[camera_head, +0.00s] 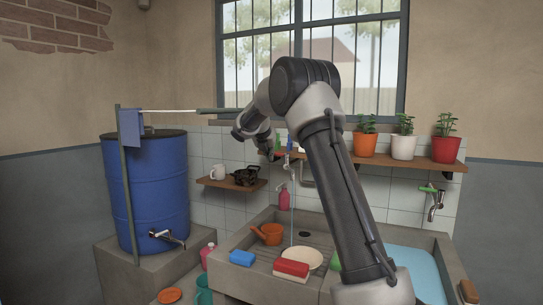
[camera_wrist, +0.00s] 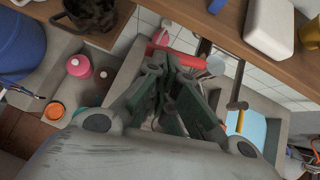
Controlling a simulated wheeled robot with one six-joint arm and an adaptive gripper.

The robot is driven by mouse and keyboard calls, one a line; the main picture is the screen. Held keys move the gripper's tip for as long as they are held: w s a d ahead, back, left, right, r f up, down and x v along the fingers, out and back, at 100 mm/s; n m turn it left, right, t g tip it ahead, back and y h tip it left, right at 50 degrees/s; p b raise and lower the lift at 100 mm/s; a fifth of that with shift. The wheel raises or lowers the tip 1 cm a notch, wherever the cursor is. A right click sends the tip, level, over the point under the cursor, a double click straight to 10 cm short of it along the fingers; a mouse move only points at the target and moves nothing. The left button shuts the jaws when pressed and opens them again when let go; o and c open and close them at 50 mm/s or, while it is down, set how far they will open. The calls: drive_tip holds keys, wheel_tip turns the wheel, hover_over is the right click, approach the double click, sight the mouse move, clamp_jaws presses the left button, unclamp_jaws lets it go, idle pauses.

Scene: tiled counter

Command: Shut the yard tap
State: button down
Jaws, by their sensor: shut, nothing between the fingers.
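A metal wall tap (camera_head: 286,162) is above the sink's left basin, partly behind my arm. A thin stream of water (camera_head: 291,215) falls below it into the basin. Its handle is not clear in the head view. My gripper (camera_head: 268,152) is in front of the wall, close to this tap and left of it. In the wrist view, my gripper (camera_wrist: 166,72) is shut and empty, its fingers together. A metal pipe (camera_wrist: 238,92) shows right of the fingers, apart from them. Contact between the fingertips and the tap cannot be made out.
A second tap (camera_head: 436,203) with a green handle is on the right wall. A blue barrel (camera_head: 160,195) has its own tap (camera_head: 168,237). Potted plants (camera_head: 404,146) stand on the upper shelf (camera_head: 385,160). A lower shelf (camera_head: 225,184) holds a mug (camera_head: 218,172).

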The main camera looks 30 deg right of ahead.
drive_tip(key=shift+w+d+m+g+h, duration=0.15)
drive_tip(key=shift+w+m+g+h, duration=0.15)
drive_tip(key=shift+w+m, duration=0.3)
